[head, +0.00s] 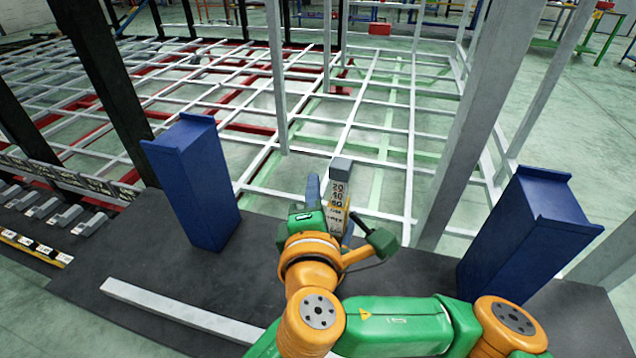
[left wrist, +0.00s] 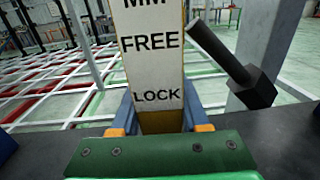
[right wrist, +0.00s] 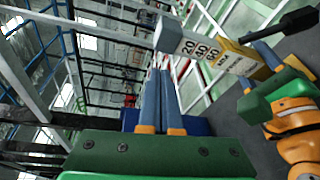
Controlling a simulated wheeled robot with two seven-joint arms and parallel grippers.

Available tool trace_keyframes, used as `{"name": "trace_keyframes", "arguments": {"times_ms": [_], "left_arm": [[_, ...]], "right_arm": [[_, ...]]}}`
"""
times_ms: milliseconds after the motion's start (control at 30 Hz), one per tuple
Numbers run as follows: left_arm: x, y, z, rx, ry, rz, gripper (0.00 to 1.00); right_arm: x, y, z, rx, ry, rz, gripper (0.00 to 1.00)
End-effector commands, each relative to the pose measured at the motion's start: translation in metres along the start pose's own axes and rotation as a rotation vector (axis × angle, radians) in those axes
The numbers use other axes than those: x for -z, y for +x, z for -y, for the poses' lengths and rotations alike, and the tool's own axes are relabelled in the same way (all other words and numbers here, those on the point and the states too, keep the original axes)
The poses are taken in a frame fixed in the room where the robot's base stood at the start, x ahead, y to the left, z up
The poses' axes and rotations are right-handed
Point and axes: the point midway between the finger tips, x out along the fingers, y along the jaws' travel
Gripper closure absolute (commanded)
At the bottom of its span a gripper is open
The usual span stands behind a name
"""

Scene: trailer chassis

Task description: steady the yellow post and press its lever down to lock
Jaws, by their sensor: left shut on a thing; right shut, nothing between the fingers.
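The yellow post (head: 338,207) stands upright, with a grey top and a white label face. In the left wrist view its face (left wrist: 152,70) reads FREE above LOCK. My left gripper (left wrist: 156,118) is shut on it low down, a finger on each side; in the head view my right arm mostly hides this grip. The dark lever (left wrist: 228,62) sticks out on the right and slopes down to a thick block end; it shows in the head view (head: 382,242) too. My right gripper (head: 313,190) is shut and empty, just left of the post, its fingers (right wrist: 160,92) apart from the lever (right wrist: 300,22).
Blue blocks stand left (head: 195,180) and right (head: 530,235) on the dark platform (head: 170,275). A pale bar (head: 180,313) lies at the front left. The white-and-red chassis frame (head: 230,95) spreads behind, and a grey column (head: 475,110) rises right of the post.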

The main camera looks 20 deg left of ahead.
Motion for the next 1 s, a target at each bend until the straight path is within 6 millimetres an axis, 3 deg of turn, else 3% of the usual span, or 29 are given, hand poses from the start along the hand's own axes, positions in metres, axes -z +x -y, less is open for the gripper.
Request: {"name": "trace_keyframes", "arguments": {"times_ms": [200, 500, 700, 967, 1000], "left_arm": [[0.001, 0.000, 0.000, -0.001, 0.001, -0.001, 1.00], [0.001, 0.000, 0.000, -0.001, 0.001, -0.001, 1.00], [0.001, 0.000, 0.000, -0.001, 0.001, -0.002, 1.00], [0.001, 0.000, 0.000, -0.001, 0.001, -0.001, 1.00], [0.001, 0.000, 0.000, -0.001, 0.001, -0.001, 0.44]], "right_arm": [[0.008, -0.009, -0.024, 0.123, -0.468, -0.023, 1.00], [-0.007, -0.044, -0.041, 0.336, -1.068, 0.007, 1.00], [-0.015, -0.059, -0.044, 0.417, -1.232, 0.019, 1.00], [-0.016, -0.060, -0.043, 0.427, -1.246, 0.017, 1.00], [-0.016, -0.060, -0.043, 0.427, -1.246, 0.017, 1.00]]}}
